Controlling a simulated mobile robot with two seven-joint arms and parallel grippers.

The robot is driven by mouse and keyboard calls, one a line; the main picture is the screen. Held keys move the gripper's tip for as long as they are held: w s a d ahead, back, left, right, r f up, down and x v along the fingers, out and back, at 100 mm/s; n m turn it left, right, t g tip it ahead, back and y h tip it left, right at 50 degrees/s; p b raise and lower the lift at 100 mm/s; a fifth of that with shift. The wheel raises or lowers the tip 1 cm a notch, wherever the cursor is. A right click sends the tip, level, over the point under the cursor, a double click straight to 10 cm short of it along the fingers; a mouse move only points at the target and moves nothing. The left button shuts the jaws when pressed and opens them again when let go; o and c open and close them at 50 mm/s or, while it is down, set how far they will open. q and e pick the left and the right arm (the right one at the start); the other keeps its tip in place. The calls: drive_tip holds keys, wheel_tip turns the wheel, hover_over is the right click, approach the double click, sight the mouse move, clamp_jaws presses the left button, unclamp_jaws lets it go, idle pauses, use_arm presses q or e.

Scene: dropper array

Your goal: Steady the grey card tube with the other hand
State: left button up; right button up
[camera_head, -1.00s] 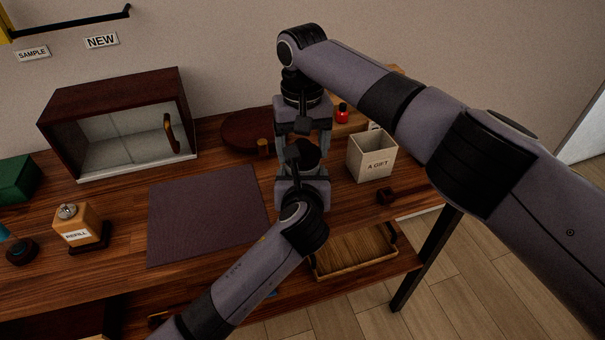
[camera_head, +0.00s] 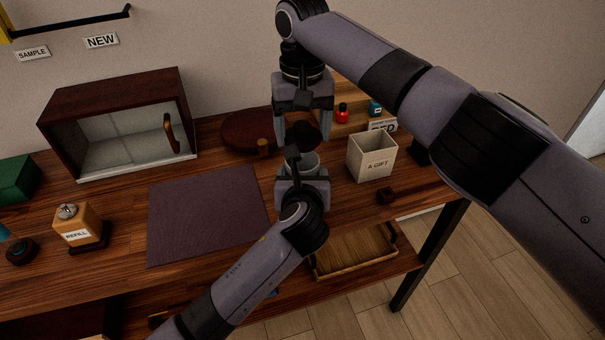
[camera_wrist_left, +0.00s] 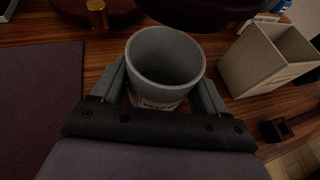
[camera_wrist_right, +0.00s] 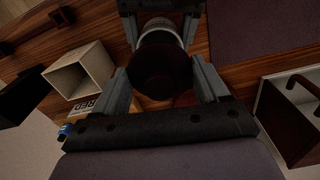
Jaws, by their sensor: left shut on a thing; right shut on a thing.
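The grey card tube (camera_head: 308,163) stands upright on the table, its open top showing in the left wrist view (camera_wrist_left: 166,58). A label on its front is partly hidden. My left gripper (camera_head: 303,174) is shut on the tube, one finger on each side. My right gripper (camera_head: 302,133) is above the tube, shut on a dark round piece (camera_wrist_right: 163,72) that looks like a lid. This piece is apart from the tube's rim and also shows at the top of the left wrist view (camera_wrist_left: 200,8).
A pale box marked "A GIFT" (camera_head: 371,158) stands close right of the tube. A dark mat (camera_head: 207,213) lies to the left, bare. A round dark board (camera_head: 247,131) and a glass-fronted cabinet (camera_head: 122,128) are behind. A small dark block (camera_head: 387,196) lies at the front right.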

use_arm(q)
drive_tip(key=shift+s+f, duration=0.1)
drive_tip(key=shift+f, duration=0.3)
drive_tip(key=shift+a, duration=0.1)
use_arm(e)
drive_tip(key=shift+r, duration=4)
use_arm(q)
drive_tip(key=o, duration=1.2)
drive_tip(key=shift+r, duration=0.15)
use_arm(e)
drive_tip(key=shift+f, duration=0.1)
use_arm(q)
drive_tip(key=shift+r, duration=0.15)
drive_tip(key=v, duration=1.1)
drive_tip(key=shift+s+r, duration=0.1)
drive_tip(key=shift+s, duration=0.2)
